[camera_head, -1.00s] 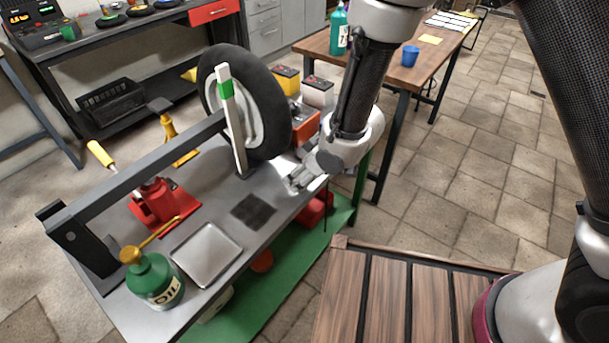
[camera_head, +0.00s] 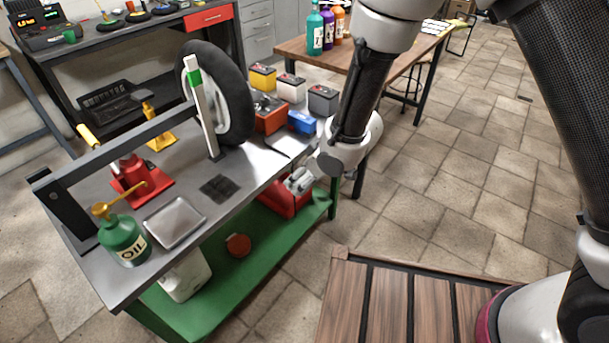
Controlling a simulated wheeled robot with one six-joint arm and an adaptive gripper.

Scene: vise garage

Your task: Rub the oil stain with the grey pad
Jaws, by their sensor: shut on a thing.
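My gripper (camera_head: 297,182) points down and left, off the right edge of the grey workbench (camera_head: 190,200). Its fingers are small and pale here, and whatever is between them cannot be made out. I cannot pick out the grey pad for certain. A dark square patch (camera_head: 220,189) lies flat on the bench top, left of my gripper and apart from it. I cannot tell whether this patch is the oil stain. A green oil can (camera_head: 124,240) with a yellow spout stands at the bench's near left corner.
A metal tray (camera_head: 174,222) and a red jack (camera_head: 134,174) are on the bench. An upright wheel (camera_head: 232,95) stands behind the dark patch. Batteries (camera_head: 291,88) and a blue box (camera_head: 302,122) line the far right. A red container (camera_head: 284,203) sits on the green lower shelf.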

